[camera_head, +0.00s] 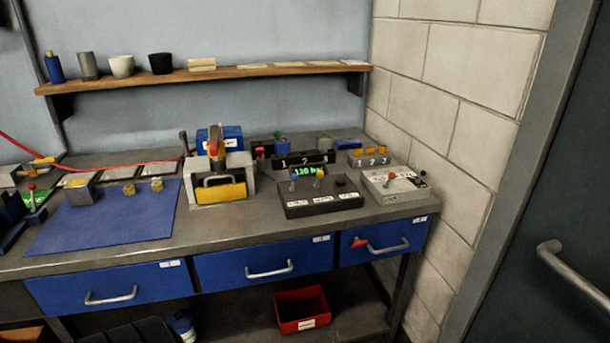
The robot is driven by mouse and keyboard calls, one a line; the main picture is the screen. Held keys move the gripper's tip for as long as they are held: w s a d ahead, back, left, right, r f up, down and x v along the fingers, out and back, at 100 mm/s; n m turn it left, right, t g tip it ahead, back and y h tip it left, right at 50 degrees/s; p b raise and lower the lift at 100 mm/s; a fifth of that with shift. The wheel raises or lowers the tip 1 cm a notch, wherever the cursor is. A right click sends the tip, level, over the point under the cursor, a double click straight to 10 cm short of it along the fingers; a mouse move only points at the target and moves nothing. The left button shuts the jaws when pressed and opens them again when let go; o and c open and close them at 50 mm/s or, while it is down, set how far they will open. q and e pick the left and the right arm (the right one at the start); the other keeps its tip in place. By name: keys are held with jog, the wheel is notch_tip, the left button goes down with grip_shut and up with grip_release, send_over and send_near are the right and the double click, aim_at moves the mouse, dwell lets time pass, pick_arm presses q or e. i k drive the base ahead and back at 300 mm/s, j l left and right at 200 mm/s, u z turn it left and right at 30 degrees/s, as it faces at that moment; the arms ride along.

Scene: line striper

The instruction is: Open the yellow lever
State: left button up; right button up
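A dark control box (322,205) with white labels stands on the workbench, right of centre. A small lever with a yellow top (320,173) stands on this box, beside a blue-topped lever (293,179) on its left. I cannot tell whether the yellow lever is open or closed. Behind it, a black panel (304,158) carries numbers and a green display (307,171) that seems to read 120 bar. Neither of my grippers is in view.
A grey press-like fixture with a yellow front (221,192) stands left of the box. A grey box with a red-knobbed lever (395,186) stands right. Yellow knobs (370,151) sit behind. Blue drawers (263,268) are below; a blue mat (105,225) lies left.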

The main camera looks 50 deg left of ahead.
aim_at(319, 173)
jog(key=u, duration=1.45)
